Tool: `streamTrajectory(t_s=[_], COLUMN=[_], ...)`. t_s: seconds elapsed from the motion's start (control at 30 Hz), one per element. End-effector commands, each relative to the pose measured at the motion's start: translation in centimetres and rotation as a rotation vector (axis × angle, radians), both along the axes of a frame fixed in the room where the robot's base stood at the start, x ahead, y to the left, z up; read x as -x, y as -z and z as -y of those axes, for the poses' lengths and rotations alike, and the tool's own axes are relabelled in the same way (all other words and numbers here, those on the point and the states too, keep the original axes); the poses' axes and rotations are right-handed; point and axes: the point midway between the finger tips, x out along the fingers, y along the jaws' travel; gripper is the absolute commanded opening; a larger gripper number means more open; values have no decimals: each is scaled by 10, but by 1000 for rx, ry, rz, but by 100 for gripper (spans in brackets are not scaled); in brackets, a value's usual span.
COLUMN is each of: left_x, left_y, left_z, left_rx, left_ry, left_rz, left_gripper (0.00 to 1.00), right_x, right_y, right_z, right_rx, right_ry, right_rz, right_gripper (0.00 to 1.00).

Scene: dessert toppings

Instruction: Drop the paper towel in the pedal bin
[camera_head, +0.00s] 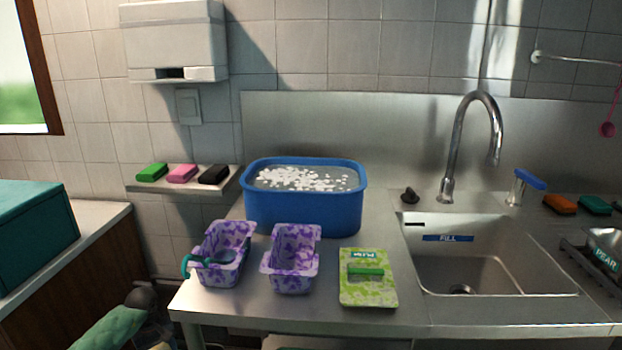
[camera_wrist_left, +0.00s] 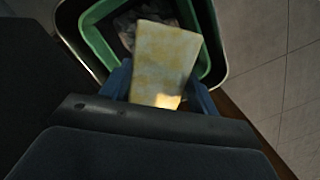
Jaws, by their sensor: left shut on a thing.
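The paper towel (camera_wrist_left: 165,58) is a pale yellow, faintly blotched sheet in the left wrist view. My left gripper (camera_wrist_left: 158,92) is shut on its near end, with a blue finger on each side. The towel's far end hangs over the mouth of the pedal bin (camera_wrist_left: 98,38), which shows a green inner bucket inside a dark outer rim. Crumpled grey material lies inside the bin. The bin's lid and pedal cannot be made out. My right gripper is in neither view.
A blue tub (camera_head: 305,207) of water with white bits, two purple-patterned trays (camera_head: 291,272) and a green board (camera_head: 368,291) stand on the steel counter, left of the sink (camera_head: 480,265). A white dispenser (camera_head: 175,40) hangs on the wall. Tiled floor (camera_wrist_left: 270,60) lies right of the bin.

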Motion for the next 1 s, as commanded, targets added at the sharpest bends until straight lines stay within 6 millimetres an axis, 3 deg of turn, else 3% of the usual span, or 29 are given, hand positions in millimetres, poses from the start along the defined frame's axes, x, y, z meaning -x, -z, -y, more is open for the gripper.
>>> streamTrajectory(t_s=[0.2,0.23,0.33,0.37,0.73,1.0], left_x=[0,0,0,0,-1,-4], left_y=[0,0,0,0,-6,-45], left_z=[0,0,0,0,-1,-5], left_rx=[0,0,0,0,-1,-3], left_ry=[0,0,0,0,1,1], left_rz=[0,0,0,0,1,2], left_gripper=[36,64,84,86,86,86], right_x=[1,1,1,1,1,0], right_y=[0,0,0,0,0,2], right_z=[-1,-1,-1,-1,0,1], right_rx=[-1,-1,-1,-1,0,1], right_ry=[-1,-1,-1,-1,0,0], right_rz=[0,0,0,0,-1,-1], right_gripper=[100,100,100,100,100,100])
